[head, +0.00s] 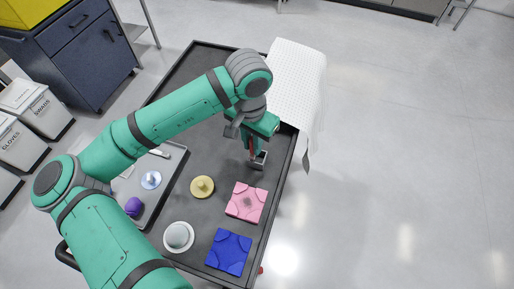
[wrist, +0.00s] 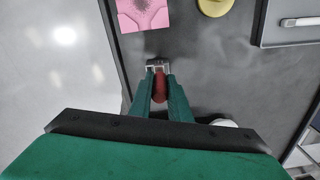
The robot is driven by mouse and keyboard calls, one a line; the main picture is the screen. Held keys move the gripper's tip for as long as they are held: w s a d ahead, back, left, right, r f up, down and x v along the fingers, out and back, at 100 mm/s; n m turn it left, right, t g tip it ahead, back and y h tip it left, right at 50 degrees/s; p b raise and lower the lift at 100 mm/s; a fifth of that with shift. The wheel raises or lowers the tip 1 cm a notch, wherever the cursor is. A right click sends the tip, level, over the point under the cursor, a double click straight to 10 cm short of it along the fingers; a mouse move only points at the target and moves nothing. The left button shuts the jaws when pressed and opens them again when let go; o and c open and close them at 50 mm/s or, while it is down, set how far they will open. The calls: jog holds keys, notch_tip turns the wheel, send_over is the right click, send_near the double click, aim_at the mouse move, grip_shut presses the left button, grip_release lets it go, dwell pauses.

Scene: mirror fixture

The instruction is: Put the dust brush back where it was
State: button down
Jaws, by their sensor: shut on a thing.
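The dust brush (head: 260,159) has a red handle and a pale grey head. My gripper (head: 252,146) is shut on the red handle and points down over the dark cart top (head: 225,150), near its right edge. The wrist view shows the red handle of the brush (wrist: 160,88) between the two green fingers of my gripper (wrist: 160,80), with the head beyond the fingertips. I cannot tell whether the head touches the cart. A pink square tile (head: 237,208) with a grey dusty patch in its middle lies nearer the front; it also shows in the wrist view (wrist: 143,14).
A blue tile (head: 228,252), a yellow round piece (head: 202,187) and a white dish with a grey dome (head: 178,236) lie on the cart. A grey tray (head: 172,178) holds a purple knob and a pale blue disc. A white cloth (head: 298,75) covers the far right corner.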

jog(key=shift+w+d+f, duration=0.25)
jog(key=shift+w+f, duration=0.1)
jog(key=shift+f, duration=0.1)
jog(key=shift+w+d+f, duration=0.2)
jog(key=shift+w+f, duration=0.1)
jog(key=shift+f, duration=0.15)
jog(key=shift+w+d+f, duration=0.1)
jog(key=shift+w+f, duration=0.05)
jog(key=shift+f, duration=0.85)
jog(key=shift+w+d+f, duration=0.1)
jog(key=shift+w+f, duration=0.05)
jog(key=shift+f, duration=0.8)
jog(key=shift+f, duration=0.15)
jog(key=c, duration=1.7)
grip_release()
jog(key=shift+o, duration=0.2)
notch_tip(320, 180, up, 12)
jog(key=shift+s+r, duration=0.15)
jog(key=shift+r, duration=0.05)
jog(key=shift+s+a, duration=0.1)
